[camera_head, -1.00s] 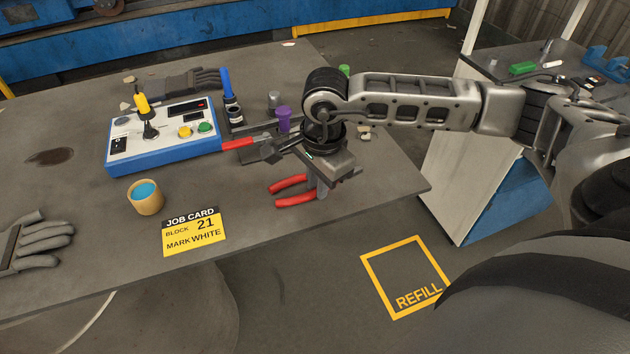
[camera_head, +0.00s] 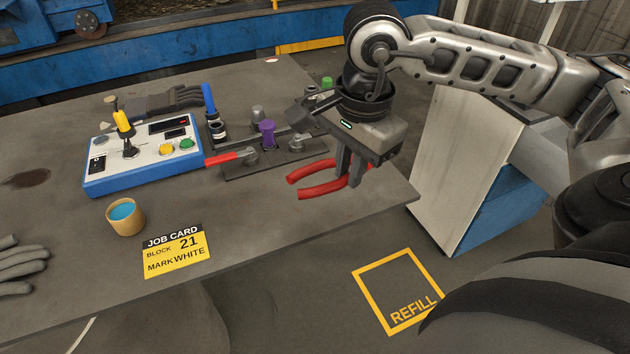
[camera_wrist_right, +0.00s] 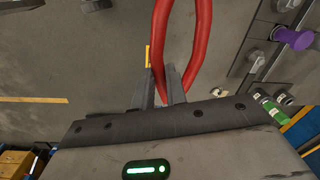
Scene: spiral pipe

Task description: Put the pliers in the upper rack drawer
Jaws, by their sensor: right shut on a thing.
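The red-handled pliers (camera_head: 318,187) are in my right gripper (camera_head: 350,183), near the right edge of the table in the head view. The gripper is shut on them, and the handles stick out to the left of the fingers. The wrist view shows the red handles (camera_wrist_right: 162,45) running up from between the right gripper's fingers (camera_wrist_right: 167,88). The pliers look held above the table. Their jaws are hidden by the gripper. A white and blue cabinet (camera_head: 455,165) stands right of the table; no drawer front is clearly seen. My left gripper is not in view.
On the table (camera_head: 270,235) are a blue control box (camera_head: 142,155), a rack plate with a purple knob (camera_head: 267,133), a cup of blue paint (camera_head: 125,217), a job card (camera_head: 177,252) and gloves (camera_head: 18,268). A yellow REFILL square (camera_head: 398,290) marks the floor. The table's front right is clear.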

